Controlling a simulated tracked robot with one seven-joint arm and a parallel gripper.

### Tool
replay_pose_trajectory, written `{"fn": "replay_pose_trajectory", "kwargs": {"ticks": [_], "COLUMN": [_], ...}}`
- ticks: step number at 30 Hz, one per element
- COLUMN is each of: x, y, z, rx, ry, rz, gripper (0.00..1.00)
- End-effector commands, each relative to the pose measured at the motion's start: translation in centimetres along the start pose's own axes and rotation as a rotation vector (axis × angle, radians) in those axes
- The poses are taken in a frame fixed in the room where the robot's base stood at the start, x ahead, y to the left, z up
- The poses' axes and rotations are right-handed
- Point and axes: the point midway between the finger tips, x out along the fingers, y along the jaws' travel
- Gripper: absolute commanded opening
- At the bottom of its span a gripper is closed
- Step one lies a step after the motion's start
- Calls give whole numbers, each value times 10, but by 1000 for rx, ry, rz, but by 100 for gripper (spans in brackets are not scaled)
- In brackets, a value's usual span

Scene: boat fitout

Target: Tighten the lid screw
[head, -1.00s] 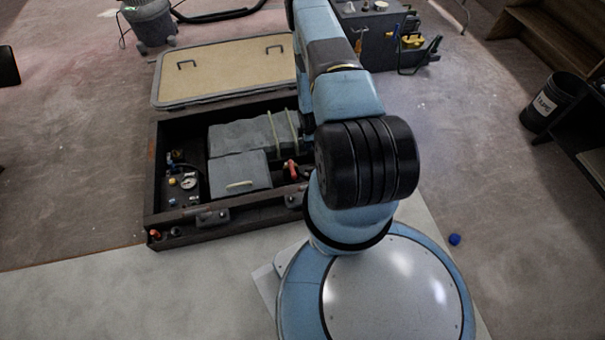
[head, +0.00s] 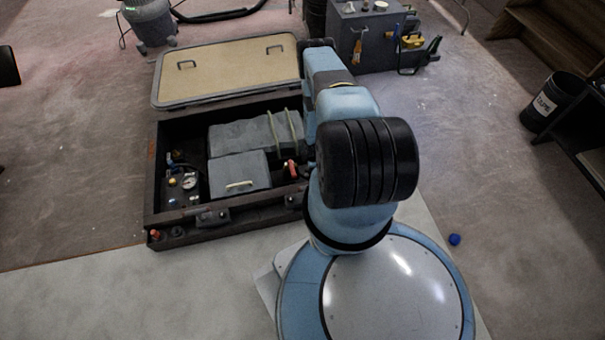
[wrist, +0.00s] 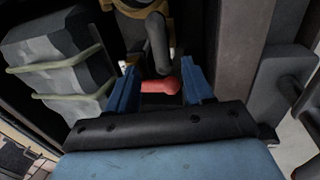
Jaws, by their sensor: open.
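The tan lid (head: 225,72) with two dark handles lies open behind the dark box (head: 225,218). I cannot make out the lid screw for certain. A red handle (head: 291,168) sits at the right inside the box. In the wrist view, a red handle (wrist: 160,87) with a dark grey shaft (wrist: 157,45) shows between my fingers. My gripper (wrist: 160,82) is open, its blue fingers on either side of the red handle. I cannot tell whether they touch it. My gripper is hidden behind my arm in the head view.
Strapped grey blocks (head: 250,137) and a grey block with a pale handle (head: 240,174) fill the box's middle. A gauge (head: 190,183) and fittings are at its left. A grey tool cabinet (head: 375,40) stands behind. A blue ball (head: 455,239) lies on the floor at right.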

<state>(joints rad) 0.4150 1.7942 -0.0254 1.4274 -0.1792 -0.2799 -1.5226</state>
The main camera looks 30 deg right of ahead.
Motion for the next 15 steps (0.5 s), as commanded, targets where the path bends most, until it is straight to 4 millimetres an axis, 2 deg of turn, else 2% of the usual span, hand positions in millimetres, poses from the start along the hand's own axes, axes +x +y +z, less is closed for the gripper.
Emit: {"fn": "replay_pose_trajectory", "kwargs": {"ticks": [6,15], "x": [32,59], "y": [-1,0], "z": [-1,0], "rx": [2,1], "ry": [1,0], "rz": [-1,0], "gripper": [51,51]}}
